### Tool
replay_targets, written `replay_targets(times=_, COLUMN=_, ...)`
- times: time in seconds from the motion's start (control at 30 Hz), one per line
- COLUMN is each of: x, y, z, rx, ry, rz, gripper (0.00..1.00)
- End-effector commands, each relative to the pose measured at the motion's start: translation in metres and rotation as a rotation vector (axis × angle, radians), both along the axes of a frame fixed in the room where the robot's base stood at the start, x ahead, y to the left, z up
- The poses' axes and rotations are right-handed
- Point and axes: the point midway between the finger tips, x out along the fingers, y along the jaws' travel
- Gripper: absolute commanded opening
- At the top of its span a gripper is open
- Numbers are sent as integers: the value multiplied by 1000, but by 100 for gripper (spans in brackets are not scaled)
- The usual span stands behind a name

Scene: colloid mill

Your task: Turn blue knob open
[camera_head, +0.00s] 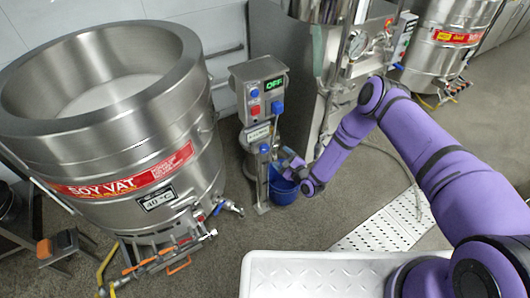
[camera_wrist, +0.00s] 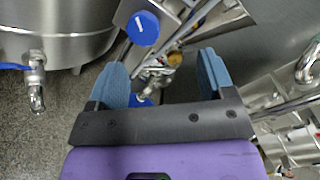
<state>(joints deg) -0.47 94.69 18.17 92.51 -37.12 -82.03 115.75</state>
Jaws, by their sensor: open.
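A round blue knob (camera_wrist: 143,28) with a white mark shows ahead of my gripper in the wrist view, on a metal plate. In the head view a small blue knob (camera_head: 264,148) sits on the metal stand below the control box, and another blue knob (camera_head: 277,107) is on the box's face. I cannot tell for certain which one the wrist view shows. My gripper (camera_wrist: 162,78) is open, its two blue fingers apart with nothing gripped. In the head view my gripper (camera_head: 283,163) is just right of the stand, apart from the knob.
The control box (camera_head: 258,80) shows a green OFF display and a red button. A large steel soy vat (camera_head: 120,150) stands left. A blue bucket (camera_head: 283,192) is on the floor below my gripper. Steel machinery (camera_head: 300,60) stands behind. A white tray-like surface (camera_head: 310,275) is in front.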

Motion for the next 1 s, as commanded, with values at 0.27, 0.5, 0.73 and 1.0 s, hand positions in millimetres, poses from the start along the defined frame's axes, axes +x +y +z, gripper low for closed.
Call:
replay_targets(times=0.27, x=-20, y=4, z=-24, rx=100, ry=25, rz=-16, gripper=75)
replay_targets(times=0.5, x=2, y=22, z=-23, rx=100, ry=22, rz=-14, gripper=75)
replay_targets(times=0.73, x=35, y=47, z=-23, rx=99, ry=21, rz=-14, gripper=75)
replay_targets(times=1.0, x=59, y=65, z=-23, rx=99, ry=23, rz=-16, gripper=75)
